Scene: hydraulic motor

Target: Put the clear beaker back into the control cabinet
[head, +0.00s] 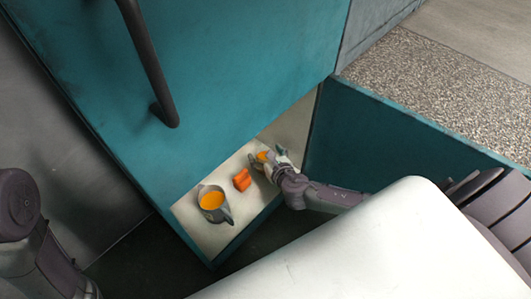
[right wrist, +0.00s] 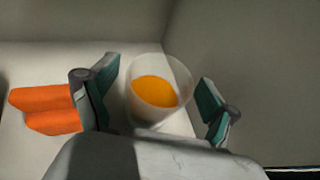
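The clear beaker (right wrist: 157,113), holding orange liquid, stands on the pale floor inside the teal control cabinet (head: 225,70). It also shows small in the head view (head: 261,156), partly hidden by my gripper. My right gripper (right wrist: 158,76) reaches into the cabinet opening in the head view (head: 274,158). Its fingers are open, one on each side of the beaker. They look close to its wall, and I cannot tell whether they touch it. My left gripper is out of view; only part of my left arm shows at the left edge.
A grey jug (head: 221,214) with orange liquid stands on the cabinet floor (head: 194,228), nearer its front corner. An orange object (head: 242,180) lies between jug and beaker, just beside my left-hand finger in the wrist view. A dark handle (head: 147,62) sticks out from the teal panel above.

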